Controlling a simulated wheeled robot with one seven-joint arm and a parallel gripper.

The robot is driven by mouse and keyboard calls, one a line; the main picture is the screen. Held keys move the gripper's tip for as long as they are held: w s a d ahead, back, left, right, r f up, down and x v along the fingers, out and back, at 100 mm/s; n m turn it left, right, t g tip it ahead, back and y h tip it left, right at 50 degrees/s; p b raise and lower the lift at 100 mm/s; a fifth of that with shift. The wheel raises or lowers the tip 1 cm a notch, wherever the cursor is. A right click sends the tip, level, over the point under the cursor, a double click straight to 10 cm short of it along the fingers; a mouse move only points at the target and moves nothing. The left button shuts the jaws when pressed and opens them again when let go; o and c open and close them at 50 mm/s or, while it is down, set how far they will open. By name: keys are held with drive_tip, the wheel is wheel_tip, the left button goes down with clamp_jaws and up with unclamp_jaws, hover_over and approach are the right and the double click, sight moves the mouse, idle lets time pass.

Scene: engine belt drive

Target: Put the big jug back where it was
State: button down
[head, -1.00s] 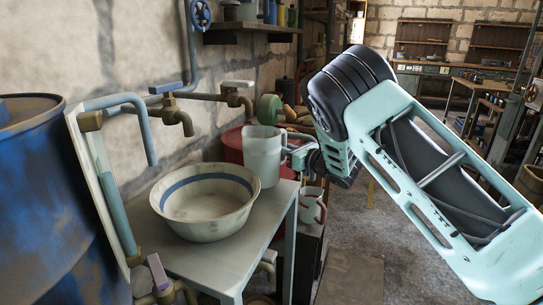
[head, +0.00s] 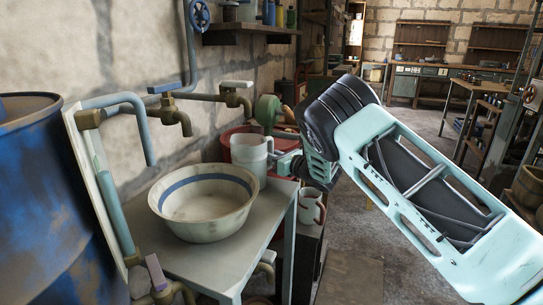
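The big jug (head: 249,154) is pale grey and upright, behind the right rim of the bowl, over the back right part of the metal table (head: 238,262). Its handle side faces right, toward my gripper (head: 283,160). My gripper reaches in from the right and appears shut on the handle; the fingertips are small and partly hidden by the arm. The bowl hides part of the jug's base, so I cannot tell whether it touches the table. A smaller pale jug (head: 310,208) stands lower, to the right of the table.
A cream bowl with a blue band (head: 204,232) sits on the table. Brass taps (head: 183,122) and pipes stick out from the wall above. A blue drum (head: 40,220) stands at the left. A red tub (head: 229,148) is behind the jug. Open floor lies at the right.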

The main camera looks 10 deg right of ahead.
drive_tip(key=c, duration=1.4)
unclamp_jaws()
